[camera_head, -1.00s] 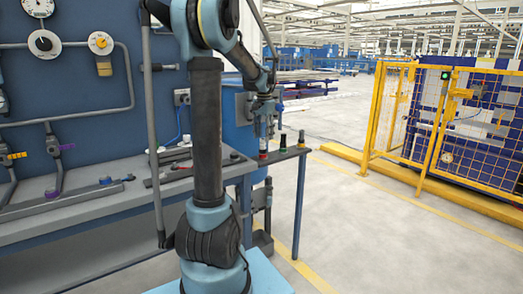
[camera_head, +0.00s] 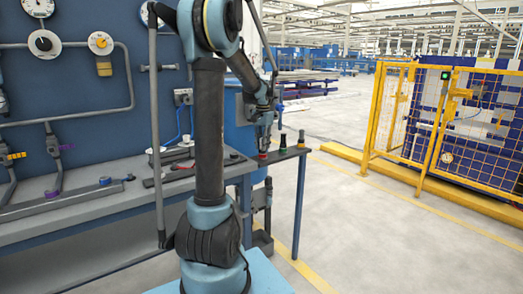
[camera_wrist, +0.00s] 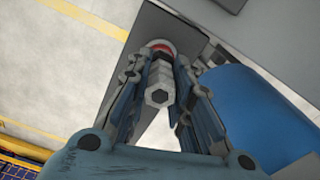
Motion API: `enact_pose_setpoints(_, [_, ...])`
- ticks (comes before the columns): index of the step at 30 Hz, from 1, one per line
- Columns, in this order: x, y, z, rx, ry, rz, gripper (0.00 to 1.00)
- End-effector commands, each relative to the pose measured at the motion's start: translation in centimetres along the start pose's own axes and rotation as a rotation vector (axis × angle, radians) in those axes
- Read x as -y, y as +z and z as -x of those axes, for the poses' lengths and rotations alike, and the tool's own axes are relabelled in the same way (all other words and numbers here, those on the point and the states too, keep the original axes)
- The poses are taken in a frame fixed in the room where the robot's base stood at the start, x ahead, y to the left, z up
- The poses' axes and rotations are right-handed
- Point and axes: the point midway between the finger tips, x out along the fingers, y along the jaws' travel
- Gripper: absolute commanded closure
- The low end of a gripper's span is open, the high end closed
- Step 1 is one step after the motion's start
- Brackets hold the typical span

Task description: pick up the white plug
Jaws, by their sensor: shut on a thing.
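The white plug (camera_wrist: 158,92) shows in the wrist view as a pale, stepped, hex-ended piece between my fingers. A red ring (camera_wrist: 160,46) shows at its far end, by the grey shelf surface. My gripper (camera_wrist: 161,66) has a finger on each side of the plug and is shut on it. In the head view my gripper (camera_head: 264,146) is at the narrow shelf (camera_head: 284,155) at the bench's right end, with a bit of red just below it. The plug itself is mostly hidden there by the fingers. I cannot tell whether it is clear of the shelf.
A green-and-black peg (camera_head: 283,142) and a dark peg (camera_head: 301,138) stand on the shelf just right of my gripper. The workbench (camera_head: 90,208) with loose parts lies to the left. The floor right of the shelf is open up to the yellow fence (camera_head: 445,130).

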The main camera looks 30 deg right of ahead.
Motion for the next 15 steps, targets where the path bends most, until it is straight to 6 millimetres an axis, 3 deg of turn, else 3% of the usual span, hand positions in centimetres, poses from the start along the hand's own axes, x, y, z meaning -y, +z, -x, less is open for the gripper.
enact_pose_setpoints(8, [0.0,0.0,0.2,0.0,0.0,0.0,1.0])
enact_pose_setpoints(15, [0.0,0.0,3.2,0.0,0.0,0.0,1.0])
